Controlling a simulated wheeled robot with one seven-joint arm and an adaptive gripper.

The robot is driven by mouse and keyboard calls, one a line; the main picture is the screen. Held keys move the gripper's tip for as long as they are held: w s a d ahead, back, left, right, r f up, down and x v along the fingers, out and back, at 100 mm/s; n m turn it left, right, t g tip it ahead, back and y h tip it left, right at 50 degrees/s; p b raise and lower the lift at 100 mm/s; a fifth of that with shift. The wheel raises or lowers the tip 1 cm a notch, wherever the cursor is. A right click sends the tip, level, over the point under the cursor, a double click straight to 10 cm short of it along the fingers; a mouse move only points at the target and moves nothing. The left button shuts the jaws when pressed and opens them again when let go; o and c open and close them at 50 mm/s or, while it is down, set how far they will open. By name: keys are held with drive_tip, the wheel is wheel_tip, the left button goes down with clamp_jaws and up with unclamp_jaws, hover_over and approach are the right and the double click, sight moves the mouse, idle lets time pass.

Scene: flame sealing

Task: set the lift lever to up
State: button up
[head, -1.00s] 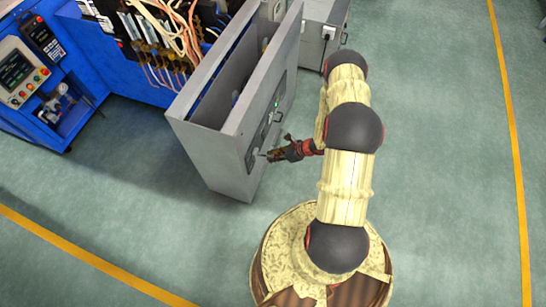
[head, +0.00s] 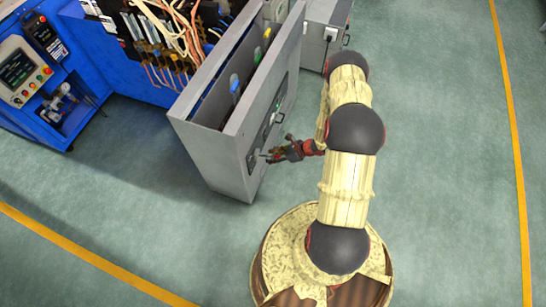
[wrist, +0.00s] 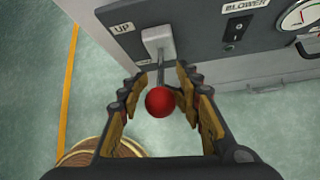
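The lift lever is a metal shaft with a red ball knob (wrist: 160,102), in the wrist view. It sticks out from a light plate (wrist: 158,38) on the grey panel, next to the label UP (wrist: 122,28). Whether the lever stands up or down I cannot tell for sure. My gripper (wrist: 161,76) has its fingers on either side of the knob and shaft, with gaps on both sides, so it is open and not holding the knob. In the head view my gripper (head: 286,152) is at the lower front of the grey cabinet (head: 215,165); the lever is tiny there.
The panel also carries a BLOWER switch (wrist: 238,28) and a gauge (wrist: 298,16). Blue, green and yellow items, one of them blue (head: 235,86), show in the cabinet's open top. A blue machine (head: 120,75) stands behind. Floor to the right is free.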

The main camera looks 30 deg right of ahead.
drive_tip(key=shift+w+d+r, duration=0.3)
drive_tip(key=v, duration=1.1)
drive_tip(key=shift+s, duration=0.5)
